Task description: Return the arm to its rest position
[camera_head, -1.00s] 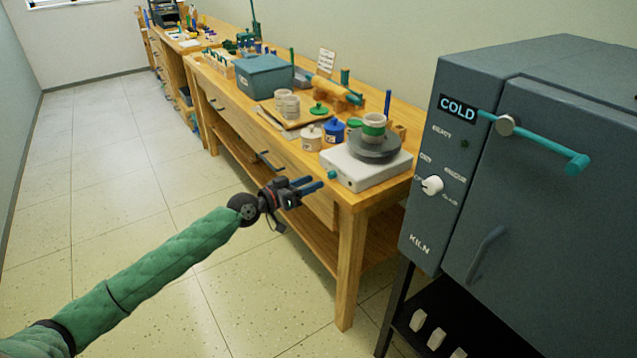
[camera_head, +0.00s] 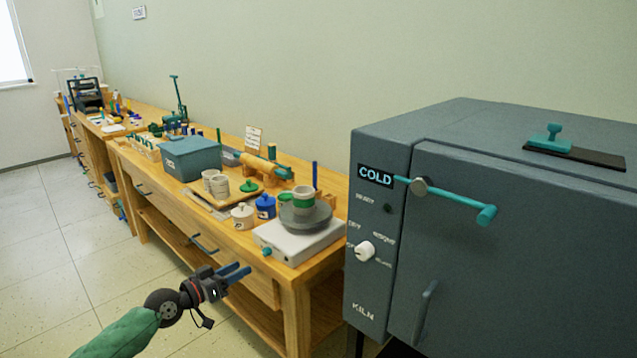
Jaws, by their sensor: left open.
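My left arm comes in from the bottom left in a green sleeve. Its gripper (camera_head: 238,274) has blue fingers that stand apart, with nothing between them. It hangs in the air in front of the wooden workbench (camera_head: 292,290), near the front edge and below the tabletop in the picture. It appears clear of the bench, though the exact gap cannot be told. My right gripper is not in view.
A grey kiln (camera_head: 480,250) with a teal handle (camera_head: 455,200) stands at the right. On the bench are a pottery wheel (camera_head: 300,240) bearing a green-banded pot (camera_head: 303,200), lidded jars (camera_head: 265,206) and a blue-grey bin (camera_head: 190,158). Open floor (camera_head: 60,250) lies left.

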